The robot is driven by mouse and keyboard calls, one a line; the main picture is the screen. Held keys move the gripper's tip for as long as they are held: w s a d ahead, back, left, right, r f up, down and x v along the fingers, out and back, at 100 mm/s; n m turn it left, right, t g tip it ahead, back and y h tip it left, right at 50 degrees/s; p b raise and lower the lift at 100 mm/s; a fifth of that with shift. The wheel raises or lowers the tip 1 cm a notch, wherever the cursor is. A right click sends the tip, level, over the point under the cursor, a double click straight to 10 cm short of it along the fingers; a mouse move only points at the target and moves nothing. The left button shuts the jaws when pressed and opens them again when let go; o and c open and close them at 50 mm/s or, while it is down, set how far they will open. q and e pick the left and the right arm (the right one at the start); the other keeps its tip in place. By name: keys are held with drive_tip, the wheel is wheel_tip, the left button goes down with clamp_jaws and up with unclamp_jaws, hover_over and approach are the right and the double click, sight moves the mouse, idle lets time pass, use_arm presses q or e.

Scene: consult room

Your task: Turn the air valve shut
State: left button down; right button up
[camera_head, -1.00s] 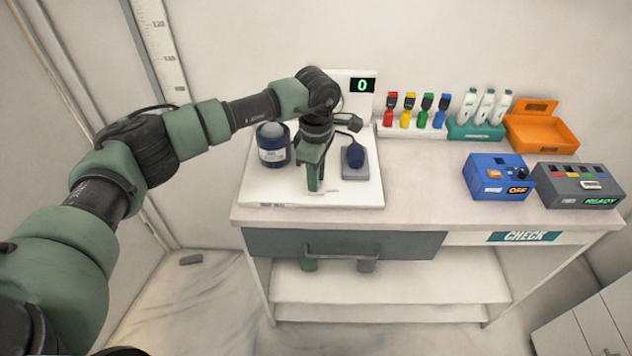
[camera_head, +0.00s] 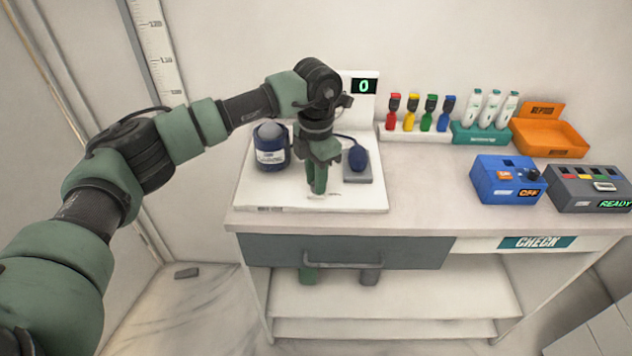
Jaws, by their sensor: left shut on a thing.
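My left gripper (camera_head: 317,188) points down at the white board (camera_head: 265,198) on the table, its green fingers shut at the front middle of the board. The air valve is hidden behind or between the fingers, so its angle cannot be told. A dark blue squeeze bulb (camera_head: 358,158) with a dark hose rests on a grey pad just right of the gripper. A dark blue cuff (camera_head: 271,152) around a grey form stands on the board to the left. The display (camera_head: 363,87) behind reads 0. My right gripper is out of view.
To the right stand several coloured bottles (camera_head: 409,121), a teal rack (camera_head: 480,135) of white devices, an orange tray (camera_head: 549,146), a blue box (camera_head: 508,190) reading OFF and a dark box (camera_head: 588,195) reading READY. The table's right front is clear.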

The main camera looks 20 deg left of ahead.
use_arm(q)
drive_tip(key=shift+n+b, duration=0.3)
drive_tip(key=shift+n, duration=0.9)
drive_tip(key=shift+w, duration=0.1)
drive_tip(key=c, duration=1.2)
unclamp_jaws()
drive_tip(key=shift+c, duration=0.2)
drive_tip(key=shift+r, duration=0.15)
wheel_tip(320, 180, up, 8)
drive_tip(key=shift+f+b, duration=0.2)
drive_tip(key=shift+b, duration=0.6)
